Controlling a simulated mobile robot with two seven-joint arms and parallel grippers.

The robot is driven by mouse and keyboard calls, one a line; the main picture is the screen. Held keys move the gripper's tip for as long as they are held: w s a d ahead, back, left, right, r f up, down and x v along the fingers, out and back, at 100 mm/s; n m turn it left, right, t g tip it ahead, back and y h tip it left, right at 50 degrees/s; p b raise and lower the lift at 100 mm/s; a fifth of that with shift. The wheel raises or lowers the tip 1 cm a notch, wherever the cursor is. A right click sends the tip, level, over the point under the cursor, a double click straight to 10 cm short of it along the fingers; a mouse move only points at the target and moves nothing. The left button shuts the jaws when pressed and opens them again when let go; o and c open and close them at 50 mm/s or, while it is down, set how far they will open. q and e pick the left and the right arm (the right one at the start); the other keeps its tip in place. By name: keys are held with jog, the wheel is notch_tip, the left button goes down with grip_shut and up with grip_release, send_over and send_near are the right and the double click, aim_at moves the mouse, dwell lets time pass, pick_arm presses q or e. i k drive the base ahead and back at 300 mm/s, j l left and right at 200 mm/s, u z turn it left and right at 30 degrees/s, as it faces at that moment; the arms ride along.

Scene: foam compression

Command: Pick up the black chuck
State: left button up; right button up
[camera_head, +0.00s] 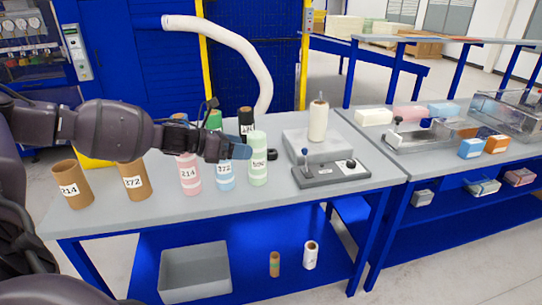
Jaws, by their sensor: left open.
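A small black round piece (271,154), which looks like the black chuck, lies on the grey table (225,205) just right of the light green roll (258,170). Part of it is hidden behind that roll. My left gripper (238,149) reaches in from the left above the pink roll (189,180) and the light blue roll (225,177). Its blue fingertips are open, left of the black piece and apart from it. I cannot tell its exact height over the rolls. My right gripper is not in view.
Two brown cardboard tubes (135,184) stand at the left. A dark labelled roll (246,116) and a green roll (214,120) stand behind my gripper. A grey machine (316,146) with a white roll (318,122) and a control box (332,174) stand right.

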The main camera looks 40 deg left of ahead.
aim_at(272, 154)
jog(key=i+j, duration=0.75)
jog(key=j, duration=0.2)
